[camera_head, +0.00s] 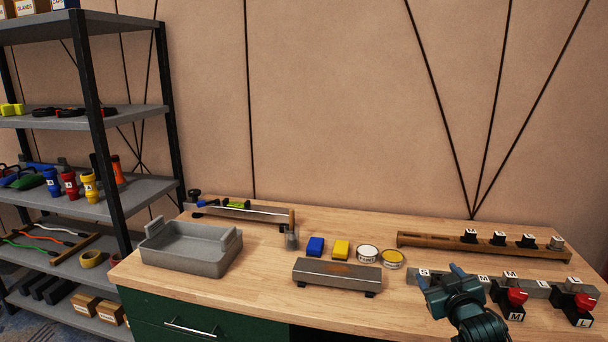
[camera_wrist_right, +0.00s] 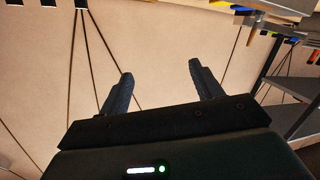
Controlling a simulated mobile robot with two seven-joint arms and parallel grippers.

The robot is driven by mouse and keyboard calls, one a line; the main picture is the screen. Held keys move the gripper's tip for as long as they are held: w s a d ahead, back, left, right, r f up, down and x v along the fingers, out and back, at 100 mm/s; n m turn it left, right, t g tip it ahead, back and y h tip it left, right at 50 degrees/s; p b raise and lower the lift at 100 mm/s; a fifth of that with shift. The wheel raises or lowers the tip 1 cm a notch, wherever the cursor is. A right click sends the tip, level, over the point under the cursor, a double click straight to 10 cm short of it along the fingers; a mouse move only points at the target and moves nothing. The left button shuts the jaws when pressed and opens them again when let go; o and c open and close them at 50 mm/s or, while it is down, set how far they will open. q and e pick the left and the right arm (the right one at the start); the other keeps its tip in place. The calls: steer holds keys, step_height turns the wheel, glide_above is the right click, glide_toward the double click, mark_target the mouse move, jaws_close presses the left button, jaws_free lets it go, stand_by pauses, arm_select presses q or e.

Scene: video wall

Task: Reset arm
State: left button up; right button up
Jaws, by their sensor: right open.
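My right gripper (camera_head: 440,278) is at the lower right in the head view, over the front right part of the wooden table (camera_head: 240,295). It is apart from the wall and holds nothing. In the right wrist view its two dark fingers (camera_wrist_right: 161,88) stand wide apart with only the beige wall between them. My left gripper is in neither view.
A grey tray (camera_head: 185,265) stands at the table's left. A metal-topped block (camera_head: 337,272), blue block (camera_head: 315,246), yellow block (camera_head: 340,249) and two round tins (camera_head: 368,253) are mid-table. A wooden rail (camera_head: 460,243) lies behind my gripper; red-knobbed blocks (camera_head: 515,300) are beside it. Shelves (camera_head: 140,190) stand left.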

steer(key=s+a+f+g+y, duration=0.1)
steer(key=s+a+f+g, duration=0.1)
steer(key=s+a+f, duration=0.45)
steer(key=s+a+f+g+y, duration=0.1)
steer(key=s+a+f, duration=0.2)
steer(key=s+f, duration=0.6)
steer(key=s+a+f+g+y, duration=0.1)
steer(key=s+a, duration=0.2)
steer(key=s, duration=0.6)
steer(key=s+a+f+g+y, duration=0.1)
steer(key=s+a, duration=0.3)
steer(key=s, duration=0.6)
steer(key=shift+s+a+f+g, duration=0.2)
steer(key=shift+a+f+g, duration=0.05)
steer(key=shift+f+g, duration=0.1)
